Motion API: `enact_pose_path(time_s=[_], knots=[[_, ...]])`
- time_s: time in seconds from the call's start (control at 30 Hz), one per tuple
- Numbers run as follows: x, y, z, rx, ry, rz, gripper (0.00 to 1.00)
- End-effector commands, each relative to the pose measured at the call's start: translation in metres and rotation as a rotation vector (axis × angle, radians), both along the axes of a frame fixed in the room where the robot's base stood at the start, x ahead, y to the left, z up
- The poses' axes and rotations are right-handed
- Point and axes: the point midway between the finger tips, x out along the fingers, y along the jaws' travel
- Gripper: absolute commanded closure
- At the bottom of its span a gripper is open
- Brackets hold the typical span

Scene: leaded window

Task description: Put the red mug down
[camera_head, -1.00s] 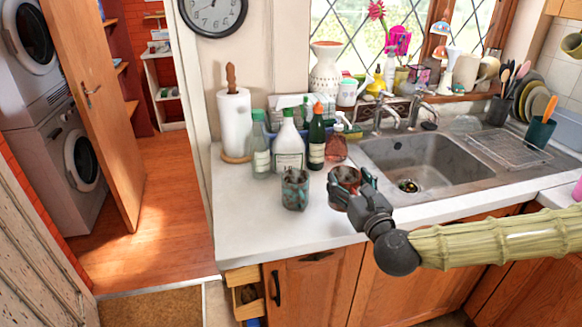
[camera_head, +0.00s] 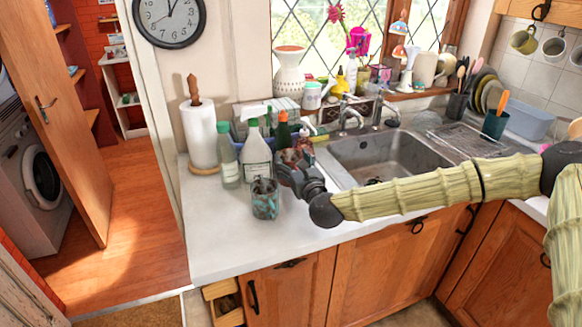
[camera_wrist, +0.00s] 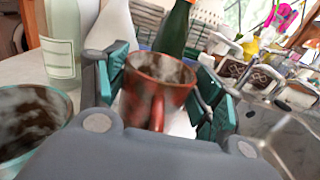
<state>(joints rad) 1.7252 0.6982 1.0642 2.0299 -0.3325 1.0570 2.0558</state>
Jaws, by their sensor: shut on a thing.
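The red mug (camera_wrist: 160,88), mottled with dark and pale patches, stands upright between my gripper's teal-padded fingers in the wrist view, its handle toward the camera. My gripper (camera_wrist: 160,80) is shut on it, one finger at each side. In the head view my gripper (camera_head: 292,168) is over the counter, behind and to the right of a teal-and-dark mug (camera_head: 265,200). The red mug is mostly hidden there by the gripper. I cannot tell whether its base touches the white counter (camera_head: 225,240).
The patterned mug also shows close at left in the wrist view (camera_wrist: 30,125). A green-capped bottle (camera_head: 228,162), a white spray bottle (camera_head: 257,155) and a dark green bottle (camera_wrist: 174,30) stand close behind. The sink (camera_head: 385,160) lies right. The counter's front left is clear.

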Motion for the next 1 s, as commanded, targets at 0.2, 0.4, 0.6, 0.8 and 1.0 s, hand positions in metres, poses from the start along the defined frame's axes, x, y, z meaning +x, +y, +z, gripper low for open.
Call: enact_pose_path(time_s=[0.2,0.4,0.6,0.8,1.0], knots=[[0.01,0.004,0.0,-0.001,-0.001,-0.001,0.67],[0.012,0.005,-0.022,-0.002,0.002,0.0,0.67],[0.012,0.004,-0.036,0.0,-0.001,-0.001,0.67],[0.012,0.004,-0.037,0.0,-0.001,-0.001,0.67],[0.012,0.004,-0.039,0.0,0.0,0.0,0.25]])
